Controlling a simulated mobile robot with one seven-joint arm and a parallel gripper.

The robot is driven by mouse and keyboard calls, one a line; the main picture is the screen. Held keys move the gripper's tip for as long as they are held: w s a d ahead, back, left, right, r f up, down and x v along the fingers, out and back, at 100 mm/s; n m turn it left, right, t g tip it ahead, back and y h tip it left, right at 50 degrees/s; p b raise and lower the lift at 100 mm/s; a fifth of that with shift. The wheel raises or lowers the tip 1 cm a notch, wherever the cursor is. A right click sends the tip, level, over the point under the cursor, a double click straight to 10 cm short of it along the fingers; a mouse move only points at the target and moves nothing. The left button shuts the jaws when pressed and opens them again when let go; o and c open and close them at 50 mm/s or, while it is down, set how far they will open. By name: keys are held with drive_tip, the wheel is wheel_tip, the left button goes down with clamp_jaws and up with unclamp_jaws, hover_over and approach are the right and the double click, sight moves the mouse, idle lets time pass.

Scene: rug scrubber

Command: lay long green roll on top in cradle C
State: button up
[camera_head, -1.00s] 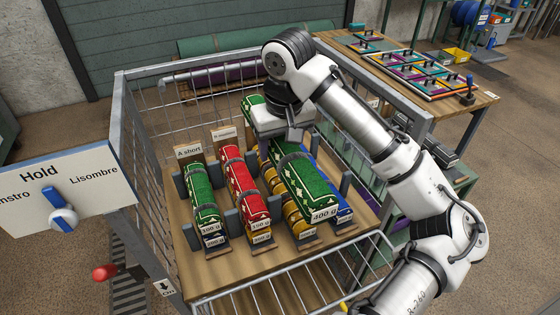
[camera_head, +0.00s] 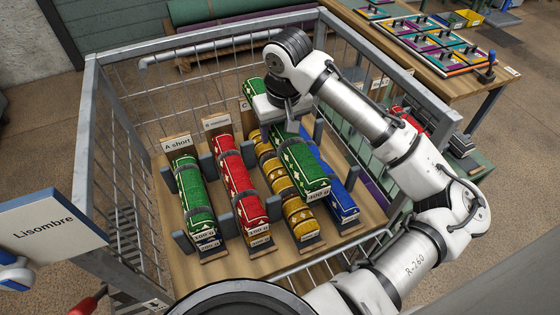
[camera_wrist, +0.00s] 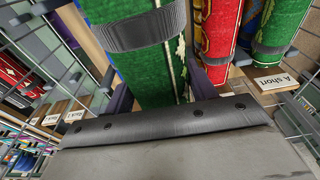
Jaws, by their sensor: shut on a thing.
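The long green roll (camera_head: 302,168) has white marks and dark straps. My gripper (camera_head: 283,122) is shut on it near its far end. The roll hangs over the gap between the yellow roll (camera_head: 297,212) in cradle C and the blue roll (camera_head: 345,200) to the right, partly covering both. Whether it touches either is unclear. In the wrist view the green roll (camera_wrist: 142,65) lies across the top middle, in my gripper (camera_wrist: 160,95).
Cradle A holds a short green roll (camera_head: 193,190) on top, and cradle B a red roll (camera_head: 239,185). Upright grey posts flank the cradles. A wire cage (camera_head: 130,130) surrounds the wooden deck, and a sign board (camera_head: 45,232) stands at left.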

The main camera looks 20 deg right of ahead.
sight(279, 171)
wheel_tip(279, 171, down, 12)
drive_tip(key=shift+f+p, duration=0.25)
drive_tip(key=shift+p, duration=0.4)
drive_tip(key=shift+f, duration=0.2)
drive_tip(key=o, duration=1.3)
drive_tip(key=shift+c, duration=0.2)
drive_tip(key=r, duration=0.4)
drive_tip(key=s+r+b, duration=0.1)
drive_tip(key=r, duration=0.3)
drive_tip(key=r+b, duration=0.1)
drive_tip(key=r, duration=0.3)
drive_tip(key=shift+s+r, duration=0.15)
drive_tip(key=shift+s, duration=0.2)
